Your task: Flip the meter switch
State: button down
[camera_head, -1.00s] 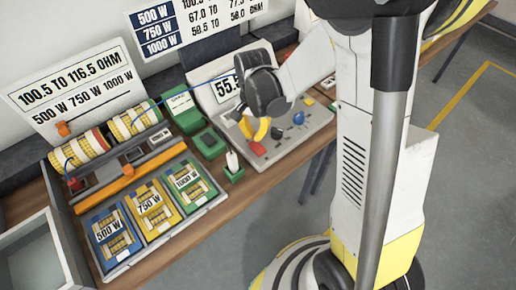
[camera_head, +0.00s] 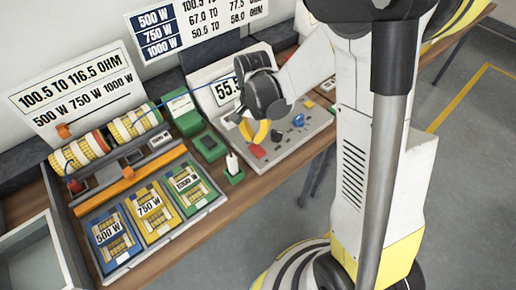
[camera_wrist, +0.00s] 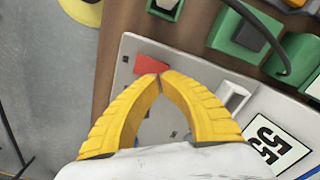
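The meter is a light grey console (camera_head: 290,150) with a display (camera_head: 222,91) whose visible digits read 55.5. On its sloped panel are a red switch (camera_head: 258,152), a blue knob (camera_head: 298,120) and a dark knob (camera_head: 277,135). My gripper (camera_head: 254,138) is over the panel's left part, close to the red switch. In the wrist view, the yellow fingertips (camera_wrist: 160,76) meet with nothing visible between them. The red switch (camera_wrist: 151,64) is just beyond the tips; I cannot tell whether they touch. A pale grey block (camera_wrist: 232,96) stands beside the right finger.
Left of the meter are green fixtures (camera_head: 209,146) and a green holder with a white piece (camera_head: 233,169). A tray (camera_head: 150,252) holds blue, yellow and green resistor boxes below yellow banded cylinders (camera_head: 80,153). A blue cable (camera_head: 190,92) runs behind my gripper.

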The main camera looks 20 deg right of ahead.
aim_at(254, 146)
jog(key=shift+f+b, duration=1.6)
jog(key=shift+f, duration=0.2)
dwell(0.9)
jog(key=shift+r, duration=0.1)
jog(key=shift+r+p, duration=2.5)
jog(key=shift+r, duration=0.9)
jog(key=shift+r, duration=0.1)
jog(key=shift+s+r, duration=0.1)
jog(key=shift+r, duration=0.2)
jog(key=s+r+n+t+b, duration=0.4)
jog(key=s+r+n+t, duration=0.3)
jog(key=s+r, duration=0.4)
jog(key=shift+s+n, duration=0.7)
jog(key=shift+s, duration=0.05)
